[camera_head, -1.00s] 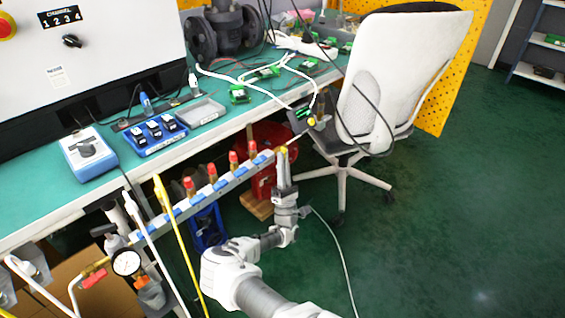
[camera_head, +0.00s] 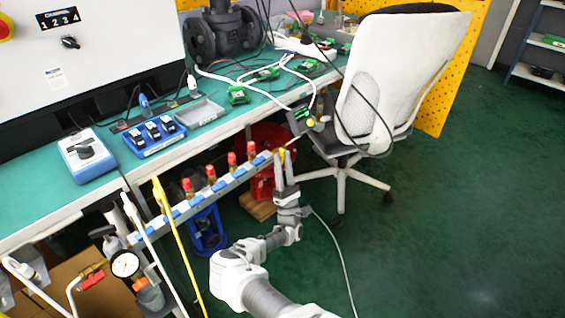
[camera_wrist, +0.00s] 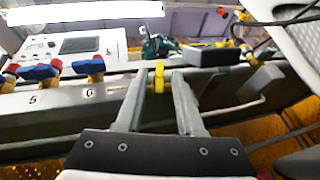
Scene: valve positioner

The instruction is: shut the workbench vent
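A small yellow handle (camera_head: 282,154) sits at the right end of the grey rail in front of the workbench. In the wrist view the handle (camera_wrist: 159,77) stands upright in the gap between my fingertips. I take it as the vent handle, though no label shows on it. My gripper (camera_head: 286,160) is open, with one finger on each side of the handle. In the wrist view my gripper (camera_wrist: 159,82) shows a gap on both sides of the handle, and I see no clear contact.
The rail (camera_head: 224,183) carries several red-capped fittings, such as the red cap (camera_head: 232,158). The wrist view shows coloured valve handles (camera_wrist: 88,67) left of the yellow handle, above the numbers 5 and 6. An office chair (camera_head: 395,85) stands close on the right. The green floor (camera_head: 460,220) is clear.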

